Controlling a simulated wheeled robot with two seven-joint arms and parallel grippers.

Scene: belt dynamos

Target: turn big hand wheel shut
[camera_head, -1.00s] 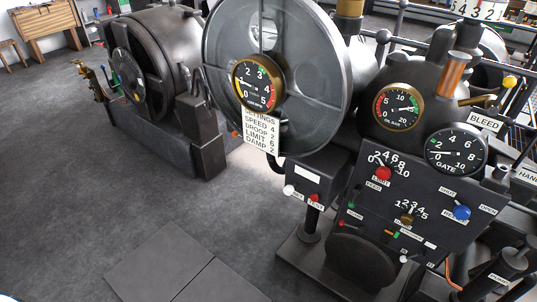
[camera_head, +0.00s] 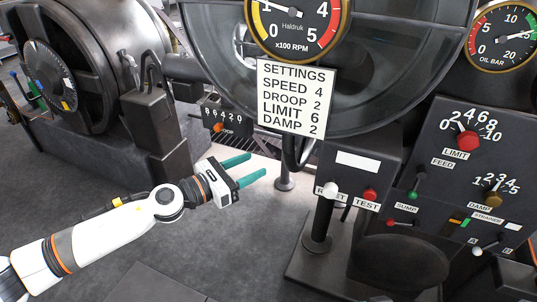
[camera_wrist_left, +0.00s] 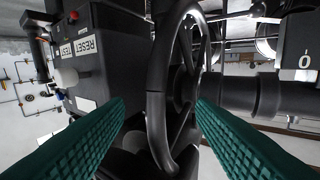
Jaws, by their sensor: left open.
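A black spoked hand wheel (camera_wrist_left: 156,115) stands in the middle of the left wrist view, seen at a steep angle. Its near rim runs between the two green fingers of my left gripper (camera_wrist_left: 160,101), with no clear contact on either side. In the head view my left gripper (camera_head: 257,167) is open, its fingers pointing right toward the space below the settings card. A black curved piece (camera_head: 297,155) shows just beyond the fingertips there; I cannot tell if it is the wheel's rim. My right gripper is not in view.
The settings card (camera_head: 295,97) hangs under the RPM gauge (camera_head: 298,25). A box with RESET and TEST controls (camera_head: 358,162) and a white-knobbed lever (camera_head: 330,190) stand right of the gripper. A dark machine (camera_head: 75,75) is at left. The floor (camera_head: 235,235) below is clear.

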